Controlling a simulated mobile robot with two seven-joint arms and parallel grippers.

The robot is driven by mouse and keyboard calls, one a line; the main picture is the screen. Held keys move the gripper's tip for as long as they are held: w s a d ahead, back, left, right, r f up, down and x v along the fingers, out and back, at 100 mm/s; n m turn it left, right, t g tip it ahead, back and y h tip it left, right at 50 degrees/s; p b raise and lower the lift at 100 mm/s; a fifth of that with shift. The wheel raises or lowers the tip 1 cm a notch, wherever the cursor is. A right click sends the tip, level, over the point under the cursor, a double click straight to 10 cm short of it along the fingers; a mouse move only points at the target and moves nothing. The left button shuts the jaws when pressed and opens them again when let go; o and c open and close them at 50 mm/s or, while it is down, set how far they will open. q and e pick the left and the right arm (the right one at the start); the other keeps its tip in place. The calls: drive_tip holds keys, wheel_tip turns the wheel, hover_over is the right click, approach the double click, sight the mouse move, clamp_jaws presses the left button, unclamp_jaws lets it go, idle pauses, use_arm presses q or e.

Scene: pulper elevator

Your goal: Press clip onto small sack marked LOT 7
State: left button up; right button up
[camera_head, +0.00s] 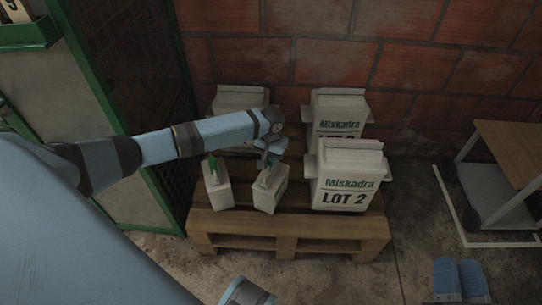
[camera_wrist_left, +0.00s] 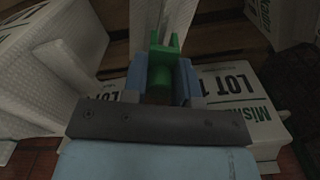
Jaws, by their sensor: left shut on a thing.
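My left gripper (camera_head: 268,152) is shut on a green clip (camera_wrist_left: 162,62), with one blue finger on each side of it. It is over the upper end of the right-hand small white sack (camera_head: 268,190). In the left wrist view the clip's prongs are at a pale upright strip, perhaps this sack's top; I cannot tell whether they grip it. Another small sack (camera_head: 217,188) stands to the left with green at its top. No LOT 7 marking is readable. My right gripper (camera_head: 459,281) appears at the bottom right, its two blue fingers slightly apart and empty.
The sacks stand on a wooden pallet (camera_head: 290,225). Large sacks are behind and right, including LOT 2 (camera_head: 346,180); LOT 1 (camera_wrist_left: 235,85) shows in the wrist view. A brick wall (camera_head: 420,60) is behind, a green-framed mesh panel left, a cart (camera_head: 505,165) right.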

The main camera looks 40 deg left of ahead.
idle(0.4)
use_arm(q)
drive_tip(key=shift+r+p, duration=0.1)
drive_tip(key=shift+p, duration=0.4)
drive_tip(key=shift+p, duration=0.9)
drive_tip(key=shift+f, duration=1.55)
idle(0.8)
drive_tip(key=o, duration=1.5)
drive_tip(key=shift+c, duration=0.2)
